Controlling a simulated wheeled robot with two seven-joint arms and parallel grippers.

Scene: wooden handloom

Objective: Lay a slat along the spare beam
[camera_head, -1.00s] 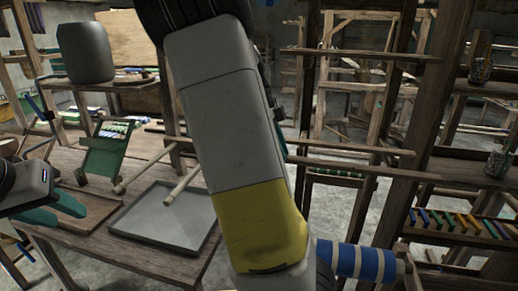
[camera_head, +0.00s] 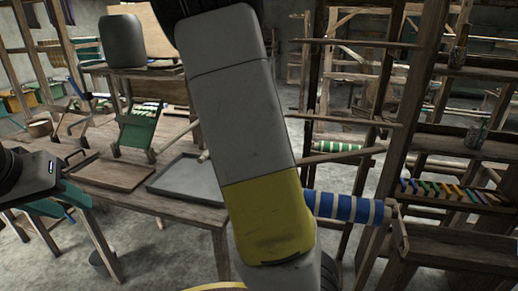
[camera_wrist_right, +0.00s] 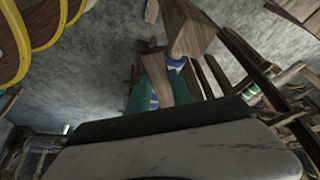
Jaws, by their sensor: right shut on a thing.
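My left gripper (camera_head: 62,200), with teal fingers, is at the left edge of the head view, apart and empty, in front of the table. My right arm crosses the middle of the head view and its gripper is hidden there. In the right wrist view the teal fingers of my right gripper (camera_wrist_right: 165,92) are shut on a brown wooden piece (camera_wrist_right: 157,72), apparently a slat; its full length is not clear. A blue-and-cream striped roller (camera_head: 345,208) lies level just right of my right arm. I cannot tell whether it is the spare beam.
A wooden table at the left holds a grey tray (camera_head: 185,182), a brown board (camera_head: 112,174) and a green rack (camera_head: 145,128). A dark bin (camera_head: 122,42) stands behind. Loom posts and a shelf of coloured slats (camera_head: 450,192) fill the right. A green-striped roller (camera_head: 338,147) lies farther back.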

